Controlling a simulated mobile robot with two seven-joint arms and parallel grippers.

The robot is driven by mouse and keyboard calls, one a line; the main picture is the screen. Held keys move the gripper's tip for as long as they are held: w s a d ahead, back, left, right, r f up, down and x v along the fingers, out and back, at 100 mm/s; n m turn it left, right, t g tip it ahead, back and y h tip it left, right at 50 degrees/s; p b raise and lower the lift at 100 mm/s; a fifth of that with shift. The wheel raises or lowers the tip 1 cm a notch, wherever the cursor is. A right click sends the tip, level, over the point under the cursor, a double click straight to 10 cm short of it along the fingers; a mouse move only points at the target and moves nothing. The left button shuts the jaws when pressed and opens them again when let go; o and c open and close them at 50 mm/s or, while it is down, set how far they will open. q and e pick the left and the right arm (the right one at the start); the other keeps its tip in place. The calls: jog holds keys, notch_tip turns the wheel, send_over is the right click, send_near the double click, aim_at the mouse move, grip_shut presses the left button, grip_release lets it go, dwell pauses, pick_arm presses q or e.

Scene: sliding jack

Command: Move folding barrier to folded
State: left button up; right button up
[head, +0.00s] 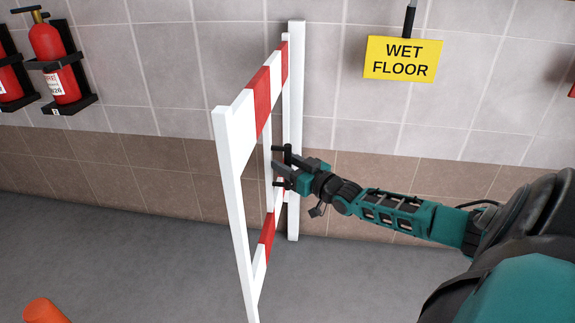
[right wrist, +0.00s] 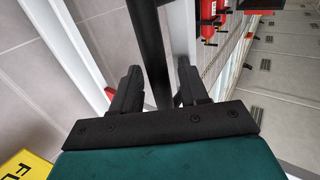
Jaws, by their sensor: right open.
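The folding barrier (head: 240,130) has a white frame with red bands and stands out from a white post (head: 296,200) at the tiled wall. It also shows in the right wrist view, with a red patch, as a white beam (right wrist: 75,50) at the left. My right gripper (head: 278,172) is open at the barrier's right side, partly in front of its rails. In the right wrist view, a dark bar (right wrist: 150,45) runs between the two open fingers of the gripper (right wrist: 158,85). I cannot tell whether they touch it. My left gripper is not in view.
Red fire extinguishers (head: 54,60) hang on the wall at the left. A yellow wet floor sign (head: 403,58) hangs at the right of the post. An orange object (head: 45,311) stands at the lower left. The grey floor (head: 150,260) left of the barrier is mostly clear.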

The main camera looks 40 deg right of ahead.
jog(key=shift+c, duration=0.2)
jog(key=c, duration=0.6)
grip_shut()
